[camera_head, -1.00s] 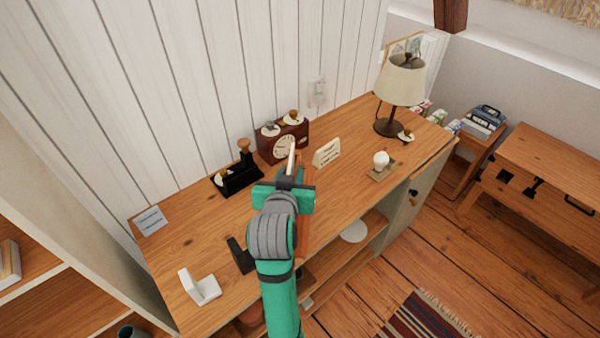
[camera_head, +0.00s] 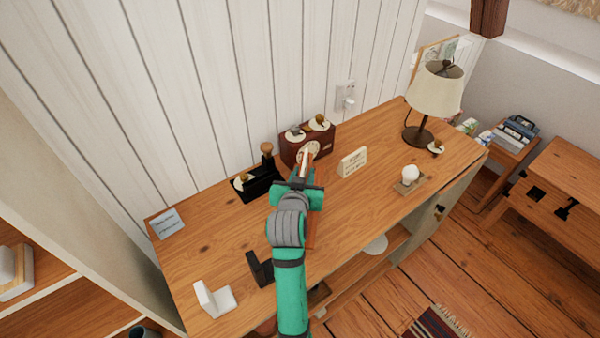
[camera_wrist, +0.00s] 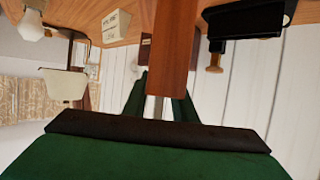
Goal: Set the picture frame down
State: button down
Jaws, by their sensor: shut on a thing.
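My gripper (camera_head: 300,182) is shut on the picture frame, above the middle of the wooden desk (camera_head: 215,245). The picture frame (camera_head: 304,158) shows nearly edge-on, as a thin pale and orange-brown strip beyond the fingers; much of it is hidden behind my gripper and arm. In the wrist view the picture frame (camera_wrist: 173,50) is a brown wooden bar between the fingers. I cannot tell whether its lower edge touches the desk.
A brown clock (camera_head: 325,140) and a black stand (camera_head: 258,187) are behind the gripper. A small sign (camera_head: 353,162), a bulb on a base (camera_head: 409,177) and a lamp (camera_head: 435,92) stand right. Bookends (camera_head: 213,300) sit front left. The left desk middle is clear.

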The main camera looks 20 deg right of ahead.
jog(key=f, duration=0.2)
jog(key=shift+w+d+f, duration=0.1)
jog(key=shift+w+f, duration=0.15)
jog(key=shift+f, duration=0.5)
jog(key=shift+s+d, duration=0.2)
jog(key=shift+d, duration=0.25)
jog(key=shift+a+f, duration=0.1)
jog(key=shift+a, duration=0.1)
jog(key=c, duration=1.4)
grip_release()
jog(key=shift+f, duration=0.2)
jog(key=shift+c, duration=0.2)
jog(key=shift+a, duration=0.1)
jog(key=shift+r, duration=0.1)
